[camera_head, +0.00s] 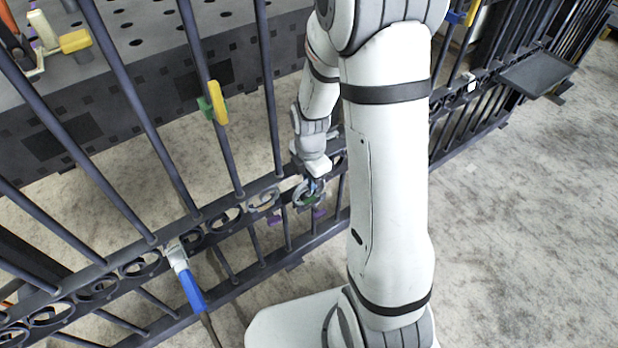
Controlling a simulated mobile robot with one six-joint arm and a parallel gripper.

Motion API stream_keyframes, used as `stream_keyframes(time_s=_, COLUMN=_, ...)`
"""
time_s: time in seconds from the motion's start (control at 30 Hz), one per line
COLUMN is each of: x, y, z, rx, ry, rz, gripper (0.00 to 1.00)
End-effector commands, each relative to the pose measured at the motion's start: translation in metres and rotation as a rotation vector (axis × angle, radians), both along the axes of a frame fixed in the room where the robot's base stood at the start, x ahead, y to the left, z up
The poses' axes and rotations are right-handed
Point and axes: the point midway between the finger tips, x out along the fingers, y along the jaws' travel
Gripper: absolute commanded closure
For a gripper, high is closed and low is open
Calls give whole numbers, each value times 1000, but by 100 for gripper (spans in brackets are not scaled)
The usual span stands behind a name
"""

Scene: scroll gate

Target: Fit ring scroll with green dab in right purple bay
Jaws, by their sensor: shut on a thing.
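The dark iron gate (95,287) runs diagonally across the head camera view, with a row of rings along its lower band. My gripper (313,186) points down at that band, just left of my large white arm link. It is shut on a grey ring scroll (297,196) with a small green dab (309,199). The ring is at the band, between the bars. Purple marks show just below, one at the left (275,218) and one at the right (319,213). I cannot tell whether the ring is seated in the bay or held in front of it.
A lighter grey scroll (262,200) sits in the band to the left. A blue-handled tool (190,287) hangs on the band. A yellow and green clip (216,103) is on a bar. A perforated bench (150,45) stands behind the gate. Open floor (530,220) lies at right.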

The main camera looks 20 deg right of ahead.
Motion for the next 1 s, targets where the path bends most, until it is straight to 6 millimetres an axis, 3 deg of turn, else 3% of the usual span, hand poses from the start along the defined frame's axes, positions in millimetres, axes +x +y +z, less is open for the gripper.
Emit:
stream_keyframes(time_s=0.77, x=0, y=0, z=-10, rx=0, ry=0, rz=0, gripper=100)
stream_keyframes(time_s=0.8, x=0, y=0, z=-9, rx=0, ry=0, rz=0, gripper=88)
stream_keyframes(time_s=1.0, x=0, y=0, z=-9, rx=0, ry=0, rz=0, gripper=71)
